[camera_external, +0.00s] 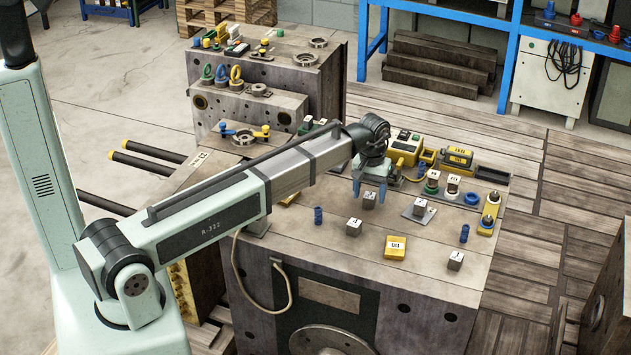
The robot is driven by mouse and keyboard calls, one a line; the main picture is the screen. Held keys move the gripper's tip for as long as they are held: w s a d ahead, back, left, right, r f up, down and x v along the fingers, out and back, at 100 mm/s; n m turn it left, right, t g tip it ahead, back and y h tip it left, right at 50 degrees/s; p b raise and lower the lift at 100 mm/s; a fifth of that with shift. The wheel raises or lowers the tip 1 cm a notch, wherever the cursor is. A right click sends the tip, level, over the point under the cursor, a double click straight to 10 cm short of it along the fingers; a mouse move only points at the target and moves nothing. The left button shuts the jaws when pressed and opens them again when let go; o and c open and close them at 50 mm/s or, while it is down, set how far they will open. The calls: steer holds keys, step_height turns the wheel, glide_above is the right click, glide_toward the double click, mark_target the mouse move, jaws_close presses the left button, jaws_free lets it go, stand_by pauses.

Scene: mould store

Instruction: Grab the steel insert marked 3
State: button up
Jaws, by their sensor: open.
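Several small steel inserts with white number labels stand on the big steel block's top (330,245). One insert (369,201) is right below my gripper, one (354,228) is nearer the front left, and one (456,262) is at the front right. Another insert (420,209) stands on a thin grey plate. The numbers are too small to read surely, so I cannot tell which is marked 3. My gripper (369,192) has blue fingers, points down and is open. Its fingertips are just above or around the top of the insert below it; I cannot tell which.
A yellow block (396,248) with a label lies at the front. Blue pegs (318,215) and (464,234) stand nearby. Yellow and black devices (459,156), labelled parts (432,184) and a blue ring (472,199) crowd the back right. The front left top is mostly clear.

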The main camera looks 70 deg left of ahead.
steer(key=shift+f, duration=0.85)
steer(key=shift+c, duration=0.2)
jaws_close()
